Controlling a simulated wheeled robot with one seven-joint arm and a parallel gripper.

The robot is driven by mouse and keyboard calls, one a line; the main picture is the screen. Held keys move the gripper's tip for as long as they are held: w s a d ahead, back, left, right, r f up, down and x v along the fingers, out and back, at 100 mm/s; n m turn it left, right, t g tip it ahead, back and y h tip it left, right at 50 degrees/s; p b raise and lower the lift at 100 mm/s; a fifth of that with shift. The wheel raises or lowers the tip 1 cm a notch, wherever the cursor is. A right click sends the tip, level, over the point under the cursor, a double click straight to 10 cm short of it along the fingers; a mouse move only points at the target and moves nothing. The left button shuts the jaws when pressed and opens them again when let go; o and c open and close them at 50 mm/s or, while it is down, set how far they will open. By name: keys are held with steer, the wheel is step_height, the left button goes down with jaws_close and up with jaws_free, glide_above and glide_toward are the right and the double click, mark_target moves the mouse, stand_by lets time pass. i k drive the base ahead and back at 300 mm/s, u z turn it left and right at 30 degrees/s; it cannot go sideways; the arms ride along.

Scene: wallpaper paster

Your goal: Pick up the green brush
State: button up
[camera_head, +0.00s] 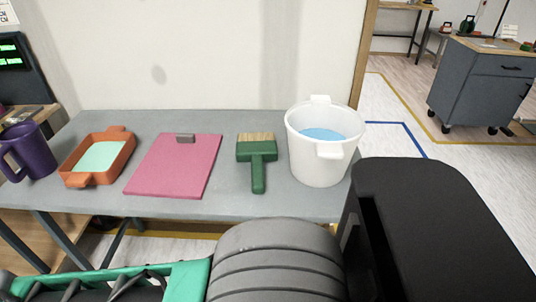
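The green brush (257,155) lies flat on the grey table (230,203) in the head view. Its tan bristles point to the back and its green handle points to the front edge. It lies between a pink clipboard on its left and a white bucket on its right, apart from both. My gripper is not in view. Large dark parts of my own body fill the bottom of the view, in front of the table.
The white bucket (312,164) holds blue liquid. The pink clipboard (172,172), an orange tray (117,147) with pale green contents and a purple mug (42,165) stand leftward. A wall (210,55) rises behind the table. A grey cabinet (478,90) stands far right across open floor.

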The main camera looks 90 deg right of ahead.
mark_target(256, 149)
steer(key=u, duration=0.65)
steer(key=i, duration=0.55)
steer(key=z, duration=4.15)
